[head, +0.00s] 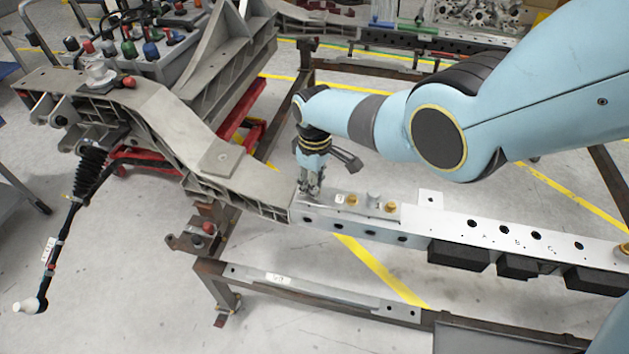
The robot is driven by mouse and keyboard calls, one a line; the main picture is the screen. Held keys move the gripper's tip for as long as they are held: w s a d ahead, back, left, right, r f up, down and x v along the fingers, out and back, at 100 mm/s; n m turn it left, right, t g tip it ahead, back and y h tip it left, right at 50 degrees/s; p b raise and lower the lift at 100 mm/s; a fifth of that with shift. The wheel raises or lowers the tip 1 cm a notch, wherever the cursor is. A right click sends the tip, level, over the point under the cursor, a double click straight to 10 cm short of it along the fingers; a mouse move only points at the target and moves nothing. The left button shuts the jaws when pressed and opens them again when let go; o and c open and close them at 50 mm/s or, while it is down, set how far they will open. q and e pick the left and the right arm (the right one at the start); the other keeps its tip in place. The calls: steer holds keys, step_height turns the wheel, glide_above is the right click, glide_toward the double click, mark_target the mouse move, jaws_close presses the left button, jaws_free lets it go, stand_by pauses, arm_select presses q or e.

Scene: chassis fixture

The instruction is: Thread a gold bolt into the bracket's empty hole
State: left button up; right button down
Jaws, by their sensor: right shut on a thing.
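The bracket (371,203) is a pale metal plate lying on the left end of the long silver beam. Two gold bolts sit in it, one near its middle (352,200) and one near its right end (390,207). My right gripper (308,191) points down at the bracket's left end, shut on a small piece, likely a gold bolt. The fingers mostly hide this piece and the spot below it, so I cannot tell whether it is in a hole. My left gripper is not in view.
The silver beam (455,218) runs right, with dark holes and black blocks below it. A large grey cast chassis arm (165,115) meets it at the left, close to my right gripper. Another gold piece (625,248) shows at the right edge. A rusty frame rail (300,280) runs in front.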

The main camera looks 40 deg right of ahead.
steer(key=m, duration=0.4)
steer(key=shift+s+a+f, duration=0.15)
steer(key=shift+s+f, duration=0.2)
steer(key=c, duration=1.1)
jaws_free()
steer(key=shift+w, duration=0.15)
steer(key=shift+c, duration=0.2)
steer(key=shift+w+r, duration=0.1)
steer(key=shift+r, duration=0.15)
step_height(320, 180, up, 2)
steer(key=p, duration=0.2)
steer(key=shift+r+p, duration=0.25)
steer(key=shift+p, duration=0.15)
steer(key=shift+w+f, duration=0.1)
